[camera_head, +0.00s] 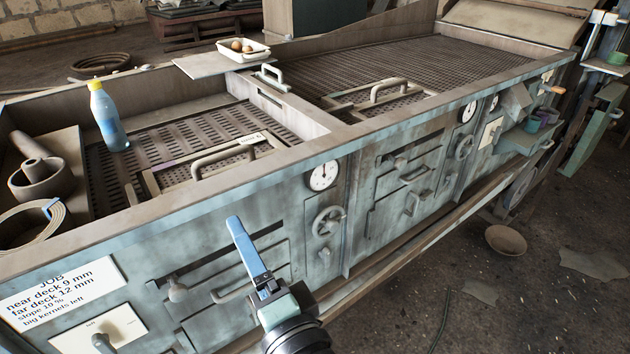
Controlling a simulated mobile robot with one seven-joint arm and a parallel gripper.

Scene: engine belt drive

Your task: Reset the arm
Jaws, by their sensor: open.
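My gripper (247,248) is at the bottom middle of the view, in front of the machine's blue-grey front panel. Its blue finger points up and to the left. The two fingers overlap from this angle, so the gap between them is hard to see. The gripper is open, and I see nothing held in it. The black wrist (298,336) shows at the bottom edge. I cannot tell how far the fingers are from the panel.
The machine has two slotted decks with handled frames. A blue bottle (107,118) stands on the near deck. A white tray (244,50) sits on a board at the back. Dials, handwheels and handles stick out of the front panel. Floor at right is mostly clear, with a bowl (506,240).

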